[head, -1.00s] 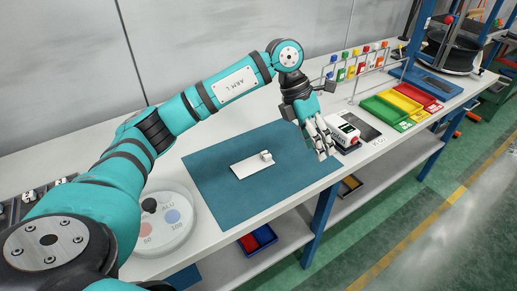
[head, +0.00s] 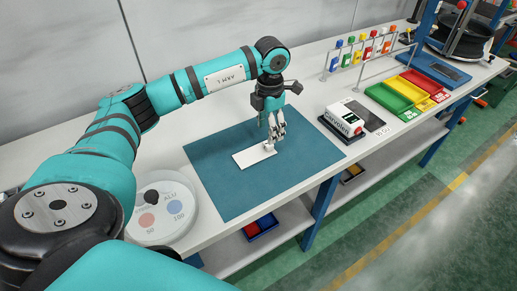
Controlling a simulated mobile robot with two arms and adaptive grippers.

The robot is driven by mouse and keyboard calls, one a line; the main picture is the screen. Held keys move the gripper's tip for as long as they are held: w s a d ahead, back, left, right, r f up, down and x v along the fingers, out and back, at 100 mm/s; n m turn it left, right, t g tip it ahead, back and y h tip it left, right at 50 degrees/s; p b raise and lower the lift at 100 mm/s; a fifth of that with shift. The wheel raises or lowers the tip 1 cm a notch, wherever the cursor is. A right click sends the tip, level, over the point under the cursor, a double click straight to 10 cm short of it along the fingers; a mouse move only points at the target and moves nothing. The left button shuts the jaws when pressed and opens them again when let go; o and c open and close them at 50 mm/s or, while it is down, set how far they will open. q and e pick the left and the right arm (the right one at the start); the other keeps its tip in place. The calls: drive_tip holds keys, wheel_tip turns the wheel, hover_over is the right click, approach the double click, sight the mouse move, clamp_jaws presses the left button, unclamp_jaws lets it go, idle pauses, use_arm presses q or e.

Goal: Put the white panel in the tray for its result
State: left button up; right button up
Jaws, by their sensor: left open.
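The white panel (head: 252,157) lies flat on the blue mat (head: 215,190), with a small raised white piece at its upper right end. My left gripper (head: 273,138) points down at that end, its fingers open around or just above the raised piece. I cannot tell whether the fingers touch it. Three trays stand in a row at the right: green (head: 388,98), yellow (head: 413,90) and red (head: 428,80), with small labels at their front. My right gripper is not in view.
A white device (head: 344,119) with a dark display sits right of the mat, beside a dark plate (head: 368,116). A rack with coloured tags (head: 360,57) stands behind the trays. A round disc (head: 160,215) lies left of the mat. The mat's right part is clear.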

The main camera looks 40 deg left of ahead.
sight(255, 152)
use_arm(q)
drive_tip(key=shift+f, duration=0.25)
drive_tip(key=shift+s+d+f+p, duration=0.1)
drive_tip(key=shift+f+p, duration=0.2)
drive_tip(key=shift+p, duration=0.05)
wheel_tip(255, 152, down, 4)
drive_tip(key=shift+r+p, duration=0.2)
drive_tip(key=shift+p, duration=0.55)
drive_tip(key=shift+f, duration=0.45)
drive_tip(key=shift+c, duration=0.3)
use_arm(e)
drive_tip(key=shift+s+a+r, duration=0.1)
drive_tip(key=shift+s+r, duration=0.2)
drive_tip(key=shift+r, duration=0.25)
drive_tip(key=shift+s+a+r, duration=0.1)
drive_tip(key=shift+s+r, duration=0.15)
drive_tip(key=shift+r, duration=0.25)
use_arm(q)
drive_tip(key=shift+c, duration=1)
clamp_jaws()
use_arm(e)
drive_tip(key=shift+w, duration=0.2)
